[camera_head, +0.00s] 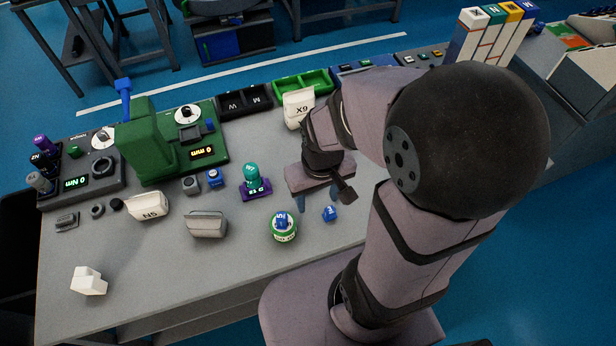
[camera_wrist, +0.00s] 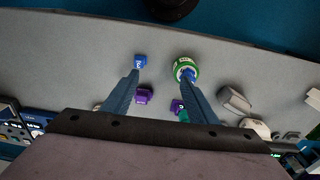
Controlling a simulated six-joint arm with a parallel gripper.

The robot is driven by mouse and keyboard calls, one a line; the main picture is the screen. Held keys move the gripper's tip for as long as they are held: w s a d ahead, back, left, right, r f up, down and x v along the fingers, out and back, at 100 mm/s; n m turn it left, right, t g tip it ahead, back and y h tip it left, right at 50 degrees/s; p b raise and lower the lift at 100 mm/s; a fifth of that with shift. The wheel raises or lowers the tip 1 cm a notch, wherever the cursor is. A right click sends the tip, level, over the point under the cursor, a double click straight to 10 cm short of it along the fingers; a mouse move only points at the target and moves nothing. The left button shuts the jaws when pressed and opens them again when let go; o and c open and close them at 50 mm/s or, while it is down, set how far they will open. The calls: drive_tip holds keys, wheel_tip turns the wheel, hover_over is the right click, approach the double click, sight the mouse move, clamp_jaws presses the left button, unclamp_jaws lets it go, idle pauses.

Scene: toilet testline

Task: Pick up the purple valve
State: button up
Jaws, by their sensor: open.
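A small purple block-like part (camera_wrist: 143,97) lies on the table between my fingers in the wrist view, nearer the left finger; my arm hides it in the head view. It may be the purple valve, but its shape is too small to tell. A second purple part (camera_wrist: 177,106) lies by the right finger, partly covered by it; in the head view it is the purple base (camera_head: 257,192) under a teal cylinder (camera_head: 252,174). My gripper (camera_head: 316,200) is open and empty, pointing down above the table. Its fingers (camera_wrist: 159,76) also show in the wrist view.
A blue cube (camera_head: 330,213) and a green-white round container (camera_head: 283,230) with a blue piece on it stand close to the fingers. A white X6 block (camera_head: 298,107) is behind. A purple-capped cylinder (camera_head: 42,143) stands far left.

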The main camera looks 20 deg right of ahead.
drive_tip(key=w+d+f+t+b, duration=0.1)
drive_tip(key=w+f+t, duration=0.1)
drive_tip(key=w+f, duration=0.2)
drive_tip(key=w+d+f+t+b, duration=0.1)
drive_tip(key=w+f+t, duration=0.2)
drive_tip(key=w+f, duration=0.2)
drive_tip(key=w+d+f+n+t, duration=0.1)
drive_tip(key=w+d+f+t, duration=0.1)
drive_tip(key=w+f, duration=0.2)
drive_tip(key=shift+w+f+t+b, duration=0.15)
drive_tip(key=shift+f+b, duration=0.05)
drive_tip(key=shift+f, duration=0.55)
drive_tip(key=shift+w+f+t+b, duration=0.1)
drive_tip(key=shift+f+t+b, duration=0.1)
drive_tip(key=shift+f, duration=0.55)
drive_tip(key=shift+w+f+t+y, duration=0.15)
drive_tip(key=shift+f+t+y, duration=0.15)
drive_tip(key=shift+f+t, duration=0.05)
drive_tip(key=shift+f+t+b, duration=0.35)
drive_tip(key=shift+f+t, duration=0.1)
drive_tip(key=shift+t, duration=0.35)
drive_tip(key=shift+s+f+t, duration=0.1)
drive_tip(key=shift+s+t, duration=0.2)
drive_tip(key=shift+t, duration=0.3)
drive_tip(key=shift+s+d+m+t+b, duration=0.1)
drive_tip(key=shift+s+m+t+b, duration=0.4)
drive_tip(key=shift+s+m+t, duration=0.15)
drive_tip(key=shift+b+x, duration=0.7)
drive_tip(key=shift+x, duration=2.9)
drive_tip(key=shift+w, duration=0.1)
